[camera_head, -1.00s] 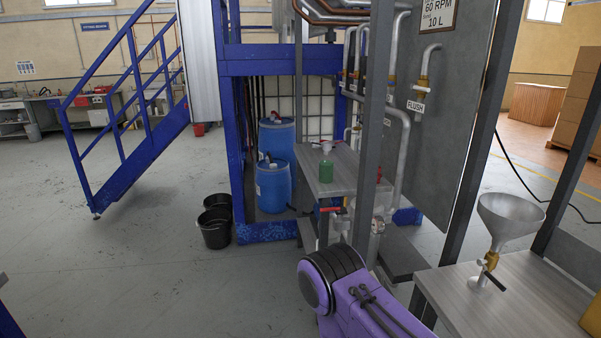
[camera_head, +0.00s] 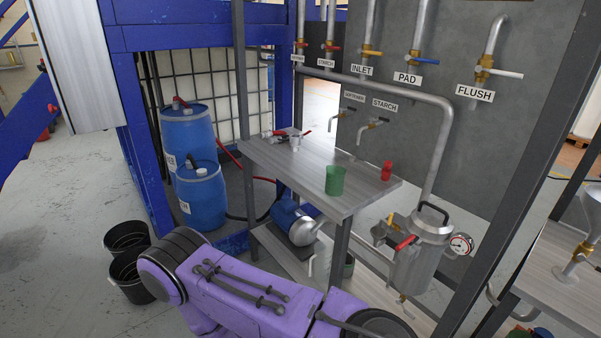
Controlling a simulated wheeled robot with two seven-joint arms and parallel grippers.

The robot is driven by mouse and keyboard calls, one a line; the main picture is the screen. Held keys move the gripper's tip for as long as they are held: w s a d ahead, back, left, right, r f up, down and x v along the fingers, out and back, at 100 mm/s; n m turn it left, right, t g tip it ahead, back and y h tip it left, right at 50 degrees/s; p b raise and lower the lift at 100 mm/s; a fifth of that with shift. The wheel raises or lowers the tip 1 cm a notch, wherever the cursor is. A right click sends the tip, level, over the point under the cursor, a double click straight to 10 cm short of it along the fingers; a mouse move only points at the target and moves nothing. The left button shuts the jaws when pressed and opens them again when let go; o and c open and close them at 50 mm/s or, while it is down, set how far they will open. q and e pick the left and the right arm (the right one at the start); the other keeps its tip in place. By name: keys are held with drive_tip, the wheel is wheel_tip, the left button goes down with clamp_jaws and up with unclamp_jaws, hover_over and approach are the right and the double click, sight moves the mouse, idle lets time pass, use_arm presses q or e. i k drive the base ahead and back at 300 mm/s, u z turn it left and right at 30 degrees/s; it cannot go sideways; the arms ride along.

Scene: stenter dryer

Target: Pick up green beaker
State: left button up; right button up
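The green beaker (camera_head: 335,180) stands upright on a grey wood-grain table (camera_head: 290,162), near its front right part. A small red bottle (camera_head: 386,170) stands to its right, and a whitish cup (camera_head: 296,142) stands behind it to the left. My purple arm crosses the bottom of the view, in front of and below the table. Neither gripper shows in the view. Nothing is seen touching the beaker.
A grey panel (camera_head: 400,60) with labelled valves rises behind the table. A steel pot with a gauge (camera_head: 420,250) stands at the table's right. Blue drums (camera_head: 200,195) and black buckets (camera_head: 126,237) stand left.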

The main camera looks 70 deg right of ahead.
sight(335, 181)
drive_tip(key=z, duration=0.45)
drive_tip(key=i, duration=1.05)
drive_tip(key=z, duration=0.85)
